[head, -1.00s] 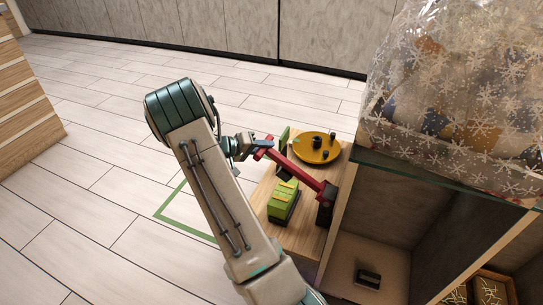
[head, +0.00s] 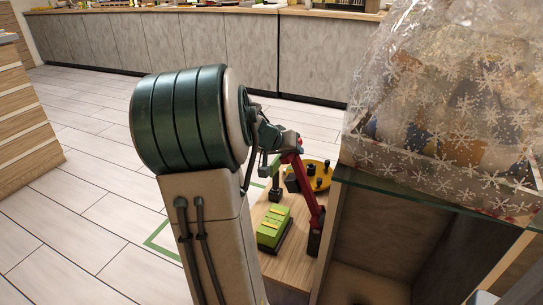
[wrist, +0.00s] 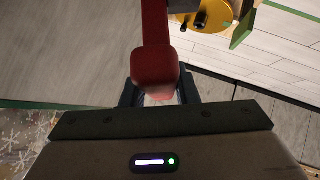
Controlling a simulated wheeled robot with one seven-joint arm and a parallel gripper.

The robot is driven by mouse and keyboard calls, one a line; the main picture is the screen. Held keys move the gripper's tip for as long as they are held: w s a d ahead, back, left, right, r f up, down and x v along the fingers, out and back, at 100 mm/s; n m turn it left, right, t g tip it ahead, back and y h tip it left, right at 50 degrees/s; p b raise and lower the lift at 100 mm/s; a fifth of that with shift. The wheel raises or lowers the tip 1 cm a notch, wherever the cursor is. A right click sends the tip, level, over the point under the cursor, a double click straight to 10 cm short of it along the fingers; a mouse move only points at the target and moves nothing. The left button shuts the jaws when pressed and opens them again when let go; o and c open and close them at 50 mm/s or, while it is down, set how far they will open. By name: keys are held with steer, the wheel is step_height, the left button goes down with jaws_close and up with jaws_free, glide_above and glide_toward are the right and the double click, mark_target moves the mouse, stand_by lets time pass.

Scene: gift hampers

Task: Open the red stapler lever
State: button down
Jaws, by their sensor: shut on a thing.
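The red stapler lever (head: 306,188) rises steeply from its dark hinge block (head: 314,240) at the right edge of a small wooden surface (head: 290,270). My gripper (head: 290,150) is at the lever's upper free end, partly hidden behind my arm. In the wrist view the lever (wrist: 155,62) runs down between the two dark fingers of my gripper (wrist: 158,95). The gripper is shut on the lever's end. The dark base with a green part (head: 275,185) stands to the left of the lever.
A lime-green block (head: 273,226) sits close left of the lever. A yellow disc (head: 322,184) with black knobs lies behind it. A wrapped snowflake hamper (head: 450,110) stands on a glass shelf (head: 430,197) at right. Open floor (head: 80,190) lies left.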

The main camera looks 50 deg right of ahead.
steer(key=shift+s+d+r, duration=0.2)
steer(key=shift+s+r, duration=0.1)
steer(key=shift+s, duration=0.35)
steer(key=c, duration=1.1)
jaws_free()
steer(key=p+v, duration=0.1)
steer(key=v, duration=0.3)
steer(key=p+v, duration=0.1)
steer(key=v, duration=0.8)
steer(key=shift+s+a+r+p, duration=0.2)
steer(key=shift+a+r+p, duration=0.05)
steer(key=shift+a+p, duration=0.15)
